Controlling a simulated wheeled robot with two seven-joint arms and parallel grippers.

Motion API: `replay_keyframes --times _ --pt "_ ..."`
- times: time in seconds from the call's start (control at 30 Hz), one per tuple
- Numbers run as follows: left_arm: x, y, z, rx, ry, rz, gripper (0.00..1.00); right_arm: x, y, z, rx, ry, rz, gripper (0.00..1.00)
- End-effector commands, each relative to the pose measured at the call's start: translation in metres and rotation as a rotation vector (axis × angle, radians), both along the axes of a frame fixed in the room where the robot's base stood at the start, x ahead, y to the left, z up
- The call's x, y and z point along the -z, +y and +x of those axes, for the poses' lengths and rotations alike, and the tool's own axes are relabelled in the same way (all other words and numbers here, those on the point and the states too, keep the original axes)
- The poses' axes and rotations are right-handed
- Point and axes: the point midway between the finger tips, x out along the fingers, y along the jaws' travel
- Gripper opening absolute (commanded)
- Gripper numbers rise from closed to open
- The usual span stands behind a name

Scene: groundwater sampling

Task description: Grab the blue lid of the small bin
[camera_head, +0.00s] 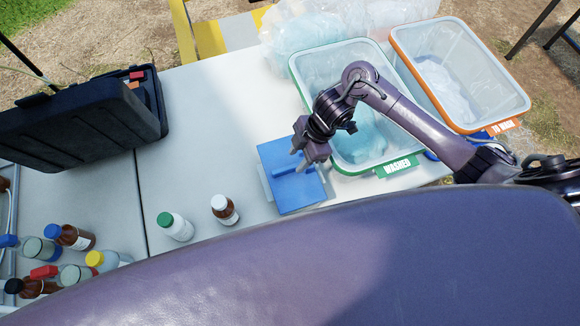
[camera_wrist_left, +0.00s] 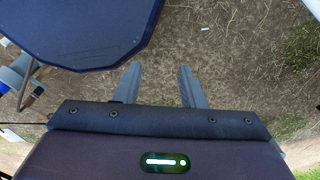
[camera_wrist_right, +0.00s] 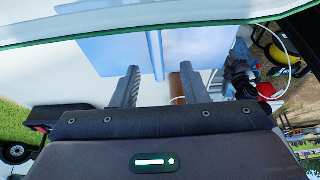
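The blue lid (camera_head: 297,194) covers the small bin on the white table, with a raised blue handle bar (camera_head: 291,170) across it. It also shows in the right wrist view (camera_wrist_right: 197,45). My right gripper (camera_head: 302,161) is over the far part of the lid, close to the handle. In the right wrist view my right gripper (camera_wrist_right: 160,84) is open, with the bar (camera_wrist_right: 157,54) lined up between its fingers; whether they touch it I cannot tell. My left gripper (camera_wrist_left: 159,80) is open and empty over the ground. The small bin's body is mostly hidden under the lid.
A clear green-rimmed bin labelled WASHED (camera_head: 345,65) stands just right of the lid. An orange-rimmed bin (camera_head: 462,75) is beyond it. A black case (camera_head: 85,120) is at the left.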

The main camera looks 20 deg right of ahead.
Motion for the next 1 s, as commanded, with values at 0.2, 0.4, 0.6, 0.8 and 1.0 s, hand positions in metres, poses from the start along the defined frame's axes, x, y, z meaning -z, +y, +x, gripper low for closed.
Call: replay_keyframes --times 0.2,0.4,0.6,0.8,1.0 --pt "-0.01 0.0 -0.01 0.002 0.013 0.0 0.36 0.029 0.013 -0.001 0.001 0.002 0.0 0.4" --pt "-0.012 -0.002 0.013 0.002 -0.019 -0.003 0.36 0.039 0.016 0.0 0.001 -0.002 -0.001 0.4" --pt "-0.013 -0.004 0.021 0.001 -0.031 -0.006 0.36 0.039 0.016 0.0 0.001 -0.002 -0.001 0.4" --pt "-0.011 -0.003 0.011 0.0 -0.017 -0.004 0.36 0.04 0.016 0.0 0.001 -0.002 -0.002 0.4" --pt "-0.01 -0.002 0.007 -0.001 -0.01 -0.003 0.36 0.043 0.016 0.0 0.002 -0.002 -0.002 0.4"
